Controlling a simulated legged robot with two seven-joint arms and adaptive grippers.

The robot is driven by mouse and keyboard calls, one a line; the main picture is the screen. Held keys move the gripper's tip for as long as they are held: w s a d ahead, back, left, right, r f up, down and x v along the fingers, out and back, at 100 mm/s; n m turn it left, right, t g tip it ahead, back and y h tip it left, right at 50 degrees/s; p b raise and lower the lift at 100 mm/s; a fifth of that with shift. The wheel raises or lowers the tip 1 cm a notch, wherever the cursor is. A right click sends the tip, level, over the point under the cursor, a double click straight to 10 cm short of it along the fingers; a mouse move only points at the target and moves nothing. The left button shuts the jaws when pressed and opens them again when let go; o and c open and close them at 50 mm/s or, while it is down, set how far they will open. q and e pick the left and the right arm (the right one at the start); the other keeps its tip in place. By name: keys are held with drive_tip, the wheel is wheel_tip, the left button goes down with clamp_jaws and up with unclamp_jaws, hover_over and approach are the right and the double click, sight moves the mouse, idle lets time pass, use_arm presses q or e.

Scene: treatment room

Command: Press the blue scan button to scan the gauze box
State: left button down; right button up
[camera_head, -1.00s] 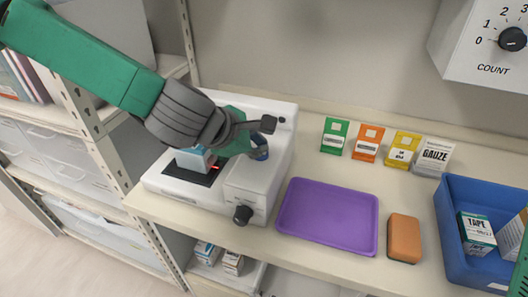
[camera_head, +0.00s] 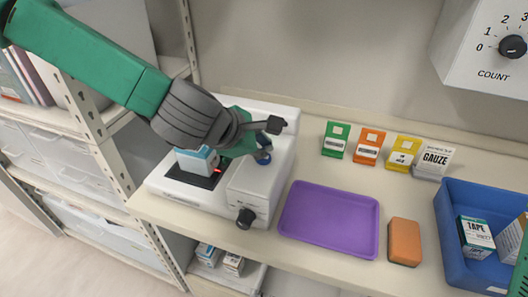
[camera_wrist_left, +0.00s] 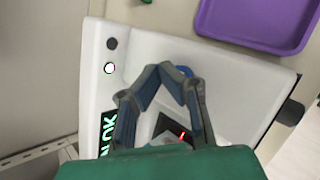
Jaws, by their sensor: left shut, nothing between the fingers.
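A white scanner (camera_head: 256,190) stands at the left of the counter. A blue and white box (camera_head: 197,160) sits on its dark window, with red light beside it; I cannot read its label. The blue button (camera_head: 263,158) is on the scanner's top, partly covered by my left gripper (camera_head: 264,146). In the left wrist view the left gripper (camera_wrist_left: 168,70) is shut and empty, its tips right at the blue button (camera_wrist_left: 184,71); I cannot tell whether they touch. A green lit display there seems to read OK (camera_wrist_left: 108,130). My right gripper is out of view.
A purple tray (camera_head: 328,240) and an orange-brown block (camera_head: 404,242) lie right of the scanner. Behind stand green, orange and yellow cards and a GAUZE sign (camera_head: 435,158). A blue bin (camera_head: 460,262) holds a TAPE box. A count dial (camera_head: 512,46) is on the wall unit.

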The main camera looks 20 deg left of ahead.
use_arm(q)
drive_tip(key=shift+a, duration=0.1)
wheel_tip(320, 180, up, 5)
drive_tip(key=p, duration=0.4)
drive_tip(key=shift+r+p, duration=0.1)
drive_tip(key=shift+p, duration=0.3)
idle(0.6)
